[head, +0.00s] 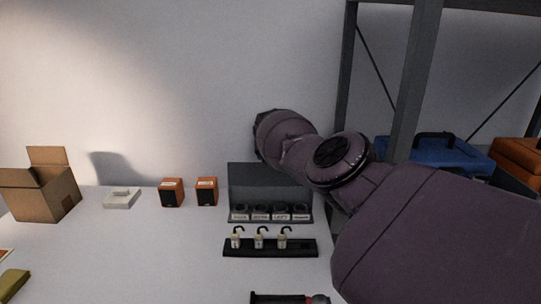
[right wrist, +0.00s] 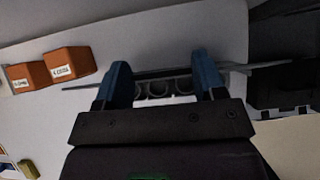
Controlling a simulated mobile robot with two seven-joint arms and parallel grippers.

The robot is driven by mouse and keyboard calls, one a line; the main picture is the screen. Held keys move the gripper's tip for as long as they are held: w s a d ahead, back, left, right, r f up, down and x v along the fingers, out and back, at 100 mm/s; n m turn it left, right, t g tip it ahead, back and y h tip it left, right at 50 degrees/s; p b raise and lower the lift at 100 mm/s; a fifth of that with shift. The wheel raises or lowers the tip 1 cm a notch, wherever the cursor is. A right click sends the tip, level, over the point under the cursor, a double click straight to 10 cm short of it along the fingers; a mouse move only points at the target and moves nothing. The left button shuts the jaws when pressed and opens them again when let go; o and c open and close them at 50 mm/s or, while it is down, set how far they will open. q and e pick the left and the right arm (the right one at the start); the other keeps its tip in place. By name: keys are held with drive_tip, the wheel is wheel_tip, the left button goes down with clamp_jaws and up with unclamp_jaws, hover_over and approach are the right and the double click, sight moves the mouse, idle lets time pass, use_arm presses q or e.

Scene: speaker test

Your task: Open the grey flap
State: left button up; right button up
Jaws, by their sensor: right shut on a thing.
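The grey flap (head: 255,180) stands raised at the back of a dark grey unit (head: 270,219) with several round dark parts and white labels in a row. In the right wrist view the flap (right wrist: 240,69) is a thin strip, seen nearly edge-on. My right gripper (right wrist: 161,82) has its two blue fingers at this strip and is shut on it, with round openings visible between them. In the head view my right arm reaches in front of the flap's right part, and the fingertips are hidden. My left gripper is not in view.
A black rack (head: 270,249) with several small hooked pieces stands just in front of the unit. Two orange boxes (head: 172,193), a white device (head: 121,198) and an open carton (head: 42,195) stand to the left. A metal shelf frame (head: 416,75) and blue case (head: 432,153) are at right.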

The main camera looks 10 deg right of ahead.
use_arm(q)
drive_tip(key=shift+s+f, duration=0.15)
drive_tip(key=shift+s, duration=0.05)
use_arm(e)
drive_tip(key=shift+d, duration=0.15)
drive_tip(key=o, duration=1.3)
drive_tip(key=shift+f, duration=0.1)
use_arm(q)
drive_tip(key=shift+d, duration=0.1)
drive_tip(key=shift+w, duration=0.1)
use_arm(e)
drive_tip(key=shift+s+r, duration=0.15)
drive_tip(key=shift+r, duration=0.35)
use_arm(q)
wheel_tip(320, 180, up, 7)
drive_tip(key=p, duration=0.9)
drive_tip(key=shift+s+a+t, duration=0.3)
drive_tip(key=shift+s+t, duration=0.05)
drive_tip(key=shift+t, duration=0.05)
use_arm(e)
drive_tip(key=v, duration=1)
drive_tip(key=shift+f, duration=0.1)
